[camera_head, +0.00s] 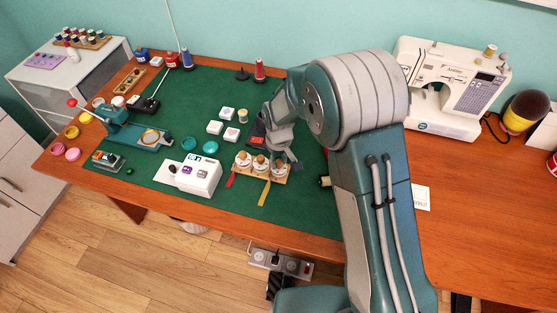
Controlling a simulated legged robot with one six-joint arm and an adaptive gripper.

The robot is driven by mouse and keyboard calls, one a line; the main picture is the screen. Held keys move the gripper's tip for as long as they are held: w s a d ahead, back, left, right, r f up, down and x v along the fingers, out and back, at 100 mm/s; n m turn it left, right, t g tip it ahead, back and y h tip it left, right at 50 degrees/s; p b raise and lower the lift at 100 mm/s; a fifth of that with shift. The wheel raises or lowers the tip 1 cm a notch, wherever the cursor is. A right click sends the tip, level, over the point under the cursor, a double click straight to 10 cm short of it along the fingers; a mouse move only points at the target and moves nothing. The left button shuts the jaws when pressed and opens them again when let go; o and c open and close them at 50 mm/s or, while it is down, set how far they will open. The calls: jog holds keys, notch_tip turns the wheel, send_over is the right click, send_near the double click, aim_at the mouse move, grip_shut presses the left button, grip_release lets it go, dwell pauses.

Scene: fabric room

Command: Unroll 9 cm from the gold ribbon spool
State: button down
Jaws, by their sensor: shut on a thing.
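A small wooden rack (244,173) near the front edge of the green mat bears several white-faced ribbon spools in a row. The gold ribbon (264,194) hangs forward as a flat yellow strip from around the middle spool (260,162). A shorter red ribbon (231,179) hangs at the left end. My gripper (286,160) is at the right end of the rack, pointing down. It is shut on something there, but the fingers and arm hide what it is. How far the gold ribbon is unrolled cannot be read from this view.
A white box device (200,176) stands left of the rack. White square boxes (214,127) and teal round lids (210,148) lie behind it. A teal hand press (134,127) is at the left. A sewing machine (455,85) stands at the right. My arm hides the table's middle right.

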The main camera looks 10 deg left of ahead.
aim_at(278, 162)
jog(key=shift+f+m, duration=0.1)
jog(key=shift+m, duration=0.3)
jog(key=shift+c, duration=2.2)
grip_release()
notch_tip(278, 162, up, 12)
